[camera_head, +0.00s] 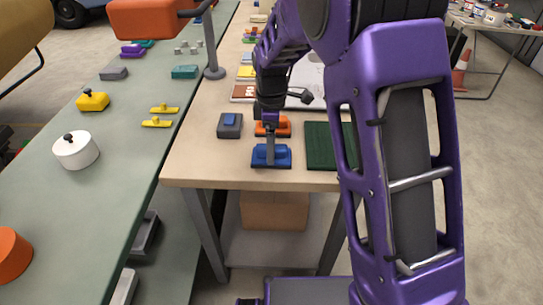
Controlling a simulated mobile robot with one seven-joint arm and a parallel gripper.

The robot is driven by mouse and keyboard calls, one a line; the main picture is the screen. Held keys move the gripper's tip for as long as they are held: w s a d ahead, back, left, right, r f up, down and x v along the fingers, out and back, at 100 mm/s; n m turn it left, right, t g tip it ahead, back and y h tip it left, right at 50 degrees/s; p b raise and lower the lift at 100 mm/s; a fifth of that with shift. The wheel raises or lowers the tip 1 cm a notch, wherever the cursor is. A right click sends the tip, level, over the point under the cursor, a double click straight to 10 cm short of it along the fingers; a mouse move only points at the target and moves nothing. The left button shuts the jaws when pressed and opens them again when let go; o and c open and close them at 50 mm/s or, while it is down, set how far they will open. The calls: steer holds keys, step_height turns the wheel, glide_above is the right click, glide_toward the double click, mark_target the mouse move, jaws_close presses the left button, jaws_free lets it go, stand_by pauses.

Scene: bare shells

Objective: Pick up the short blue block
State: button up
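Two blue pieces are in the head view on the wooden table (190,165). One is a small blue block (230,119) on a dark grey base (229,132). The other is a low blue block (260,152) on a wider blue base (280,163) near the table's front edge. I cannot tell for sure which is the short blue block. My gripper (270,155) points down at the front blue block, touching or just above it, and hides its middle. Its fingers are too small to tell open from shut.
An orange piece (283,126) sits just behind the front blue block, partly hidden by my arm. A dark green mat (322,146) lies to the right. A lamp post (211,45) stands at the left. The table's front left is bare.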

step_height(320, 180, down, 3)
steer(key=shift+r, duration=0.15)
steer(key=c, duration=1.3)
